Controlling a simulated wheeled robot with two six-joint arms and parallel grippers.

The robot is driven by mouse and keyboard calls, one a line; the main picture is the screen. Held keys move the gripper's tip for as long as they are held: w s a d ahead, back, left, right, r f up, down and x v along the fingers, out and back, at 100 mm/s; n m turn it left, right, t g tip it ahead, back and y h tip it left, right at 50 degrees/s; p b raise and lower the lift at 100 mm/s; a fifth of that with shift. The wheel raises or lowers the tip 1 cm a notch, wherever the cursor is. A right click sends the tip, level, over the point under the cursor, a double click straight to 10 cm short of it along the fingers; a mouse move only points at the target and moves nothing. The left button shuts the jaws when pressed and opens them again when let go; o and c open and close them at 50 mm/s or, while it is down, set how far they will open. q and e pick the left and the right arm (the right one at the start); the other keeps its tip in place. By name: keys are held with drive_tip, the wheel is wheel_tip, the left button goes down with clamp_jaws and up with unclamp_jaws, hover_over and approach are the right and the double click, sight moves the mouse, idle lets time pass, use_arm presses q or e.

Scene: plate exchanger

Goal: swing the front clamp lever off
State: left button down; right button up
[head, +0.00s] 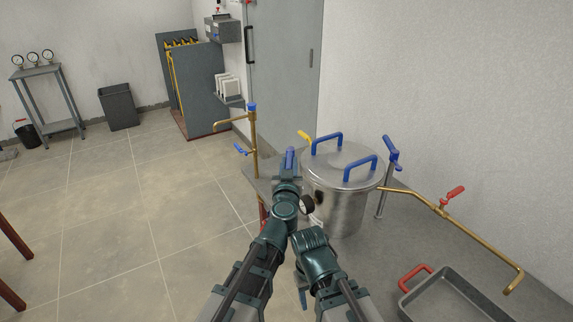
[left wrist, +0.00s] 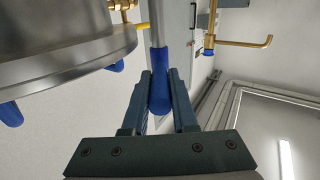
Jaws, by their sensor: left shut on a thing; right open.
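A steel vessel (head: 338,208) with a round lid (head: 345,158) and two blue lid handles stands on the grey bench. My left gripper (head: 289,166) is shut on the blue grip of a clamp lever (head: 290,157) beside the vessel's left side. In the left wrist view, the lever's blue grip (left wrist: 158,92) sits between the fingers and its grey rod runs up beside the vessel's rim. The left arm hides the lever's lower part in the head view. My right gripper (head: 302,293) is open, low in front of the bench, with nothing visible in it.
Another blue-handled lever (head: 391,152) stands right of the vessel. A brass pipe with a red valve handle (head: 454,193) extends right, above a grey tray (head: 450,295). A brass tap pipe (head: 253,140) stands left. A small gauge (head: 307,204) is close to my arms.

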use_arm(q)
drive_tip(key=c, duration=0.7)
unclamp_jaws()
